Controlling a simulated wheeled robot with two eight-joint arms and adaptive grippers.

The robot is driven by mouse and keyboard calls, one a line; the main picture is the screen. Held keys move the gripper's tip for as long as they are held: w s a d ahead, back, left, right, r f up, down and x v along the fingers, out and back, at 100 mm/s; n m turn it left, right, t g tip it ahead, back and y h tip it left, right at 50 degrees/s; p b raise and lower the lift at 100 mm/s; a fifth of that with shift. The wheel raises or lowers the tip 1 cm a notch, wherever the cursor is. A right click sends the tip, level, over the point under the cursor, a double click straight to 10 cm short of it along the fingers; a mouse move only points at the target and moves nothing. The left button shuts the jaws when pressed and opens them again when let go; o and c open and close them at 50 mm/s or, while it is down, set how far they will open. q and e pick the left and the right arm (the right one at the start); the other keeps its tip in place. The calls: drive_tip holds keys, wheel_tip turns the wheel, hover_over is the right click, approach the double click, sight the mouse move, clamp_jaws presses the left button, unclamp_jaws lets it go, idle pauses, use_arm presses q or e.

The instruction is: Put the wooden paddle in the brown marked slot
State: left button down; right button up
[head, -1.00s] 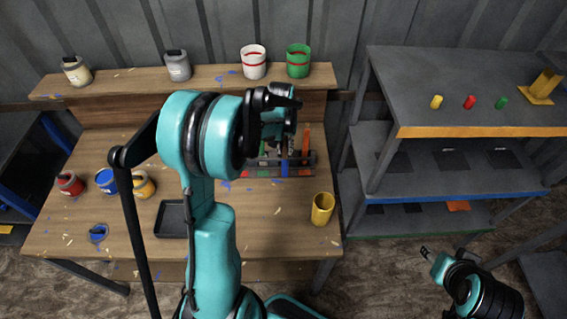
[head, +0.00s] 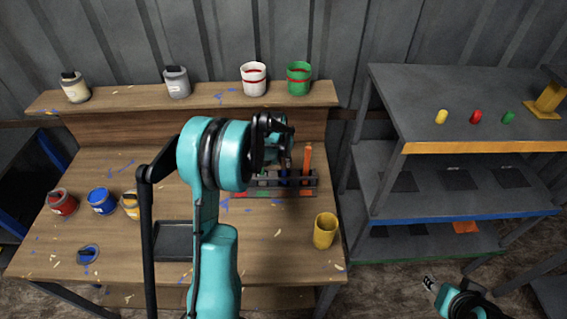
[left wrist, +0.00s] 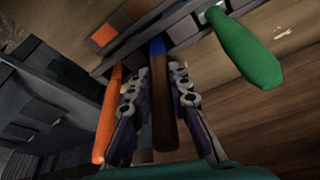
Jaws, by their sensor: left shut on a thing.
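My left gripper (left wrist: 157,90) is shut on a brown handle (left wrist: 165,118), which looks like the wooden paddle. Its far end meets a blue patch (left wrist: 157,47) at the dark rack (left wrist: 140,40); I cannot tell whether it sits in a slot. In the head view my left gripper (head: 285,135) is over the back of the rack (head: 265,182), and the arm hides part of it. An orange handle (left wrist: 107,115) and a green handle (left wrist: 244,48) stand in the rack on either side. I cannot pick out a brown mark. My right gripper (head: 430,284) is low at right, away from the bench.
The orange tool (head: 307,160) stands upright near the rack's right end. A yellow cup (head: 325,230) stands in front, a dark tray (head: 173,240) to the left. Paint cans line the back ledge (head: 130,97). A grey shelf unit (head: 470,95) stands at right.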

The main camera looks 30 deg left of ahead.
use_arm(q)
drive_tip(key=shift+f, duration=0.1)
drive_tip(key=shift+f, duration=0.1)
drive_tip(key=c, duration=1.4)
unclamp_jaws()
